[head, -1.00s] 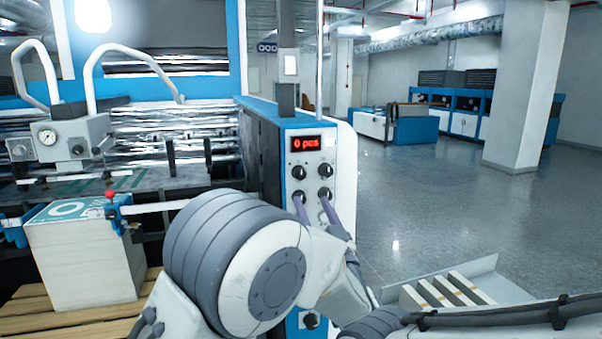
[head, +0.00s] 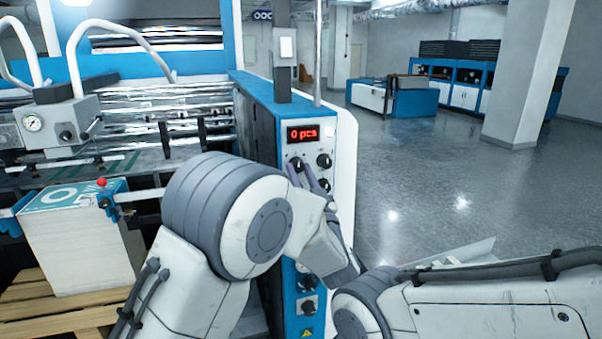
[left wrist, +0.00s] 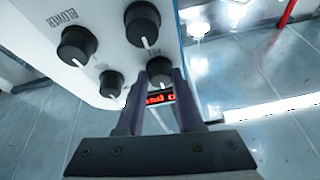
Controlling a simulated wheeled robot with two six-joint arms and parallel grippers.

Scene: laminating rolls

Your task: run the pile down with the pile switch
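The control panel (head: 310,206) is on the end of the blue and white machine, with a red display (head: 303,134) reading "0 pcs" above black knobs. My left gripper (head: 302,167) is at the upper-left knob (head: 296,162). In the left wrist view its fingers (left wrist: 160,73) are apart, one on each side of a knob (left wrist: 160,67) beside the display (left wrist: 159,98). I cannot tell whether they touch it. Another knob (left wrist: 75,44) is labelled "BLOWER"; no pile label is readable. The paper pile (head: 80,246) stands on a wooden pallet (head: 60,316). My right gripper is out of view.
More knobs (head: 324,160) sit close beside the fingers, and lower knobs (head: 308,306) are near the panel's bottom. A feeder head with a gauge (head: 50,125) is above the pile. The grey floor (head: 430,190) to the right is mostly clear.

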